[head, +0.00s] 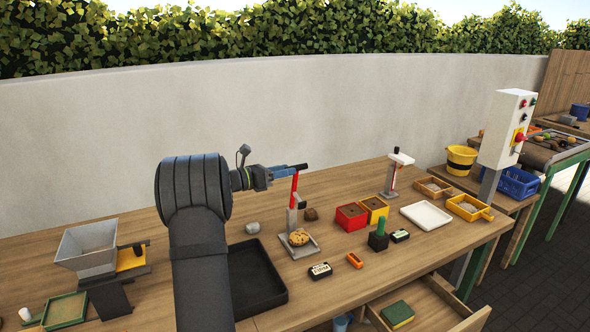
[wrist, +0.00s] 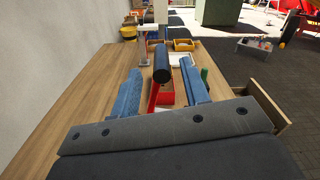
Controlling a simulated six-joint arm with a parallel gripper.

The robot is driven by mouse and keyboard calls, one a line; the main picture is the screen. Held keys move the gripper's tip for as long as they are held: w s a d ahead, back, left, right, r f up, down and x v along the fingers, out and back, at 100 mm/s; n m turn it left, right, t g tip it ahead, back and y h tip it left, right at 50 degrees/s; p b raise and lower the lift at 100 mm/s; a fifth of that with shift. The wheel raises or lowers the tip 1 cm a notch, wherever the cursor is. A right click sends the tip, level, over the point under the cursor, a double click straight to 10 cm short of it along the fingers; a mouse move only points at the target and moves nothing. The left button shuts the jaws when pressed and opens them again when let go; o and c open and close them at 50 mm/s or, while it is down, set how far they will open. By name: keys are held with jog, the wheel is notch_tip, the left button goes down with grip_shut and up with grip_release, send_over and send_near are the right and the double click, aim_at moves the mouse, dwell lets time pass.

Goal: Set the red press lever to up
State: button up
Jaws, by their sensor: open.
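The red press lever (head: 294,188) rises steeply from its grey stand, with a black grip at its top end. In the wrist view the black grip (wrist: 162,62) lies between the two blue fingers, with a gap on each side. My gripper (head: 290,170) is open at the lever's top and points right; its blue fingers also show in the wrist view (wrist: 160,88). A brown potato-like lump (head: 299,238) sits on the press base (head: 303,252) under the stand. The fingers partly hide the lever's top in the head view.
Red (head: 351,217) and yellow (head: 375,209) boxes stand right of the press. A black tray (head: 270,297) lies in front of it. A second, white-topped press (head: 392,175) stands farther right. A drawer (head: 440,305) is open at the front. A pale wall runs behind.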

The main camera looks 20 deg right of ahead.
aim_at(298, 167)
jog(key=a, duration=1.2)
jog(key=shift+a, duration=0.25)
jog(key=shift+d, duration=0.15)
jog(key=d, duration=1.7)
jog(key=shift+d, duration=0.1)
